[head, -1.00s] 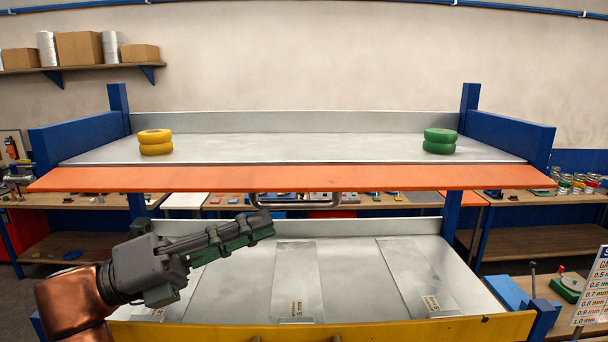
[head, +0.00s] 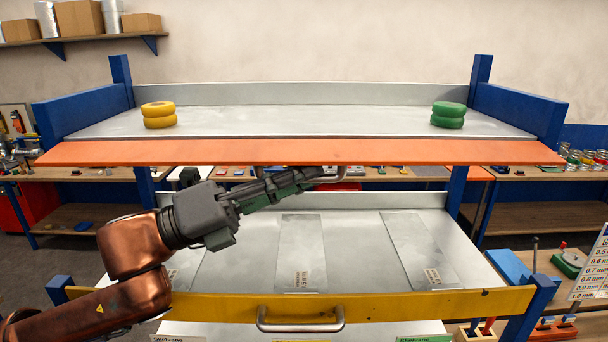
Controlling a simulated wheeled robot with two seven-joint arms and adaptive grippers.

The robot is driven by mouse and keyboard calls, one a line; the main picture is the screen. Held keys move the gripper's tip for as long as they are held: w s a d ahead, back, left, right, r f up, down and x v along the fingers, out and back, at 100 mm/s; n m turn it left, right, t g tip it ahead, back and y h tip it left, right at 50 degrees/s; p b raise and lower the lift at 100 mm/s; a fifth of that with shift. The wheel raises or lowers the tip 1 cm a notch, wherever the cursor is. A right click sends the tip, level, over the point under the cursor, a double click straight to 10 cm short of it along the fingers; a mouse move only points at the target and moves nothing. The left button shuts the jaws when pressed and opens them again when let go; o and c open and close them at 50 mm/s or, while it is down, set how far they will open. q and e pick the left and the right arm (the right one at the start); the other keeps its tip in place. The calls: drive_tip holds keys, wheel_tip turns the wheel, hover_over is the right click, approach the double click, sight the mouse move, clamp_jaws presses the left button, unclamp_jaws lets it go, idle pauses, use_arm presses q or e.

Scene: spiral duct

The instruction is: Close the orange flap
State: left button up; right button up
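The orange flap (head: 300,153) runs along the front edge of the upper metal shelf. It is folded outward and lies roughly level, so the shelf front is open. Its metal handle (head: 334,176) hangs under it near the middle, the left part hidden behind my gripper. My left gripper (head: 300,178) is just below the flap, its fingertips at the handle. I cannot tell whether they touch it or how far apart the fingers are. My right gripper is not in view.
Yellow rings (head: 159,115) and green rings (head: 448,115) stand on the upper shelf (head: 300,120). Below is a metal tray (head: 350,240) with a yellow flap (head: 400,305) across its front. Blue posts (head: 455,190) flank the shelves.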

use_arm(q)
drive_tip(key=shift+w+d, duration=0.1)
drive_tip(key=shift+d, duration=0.1)
drive_tip(key=shift+c, duration=0.7)
clamp_jaws()
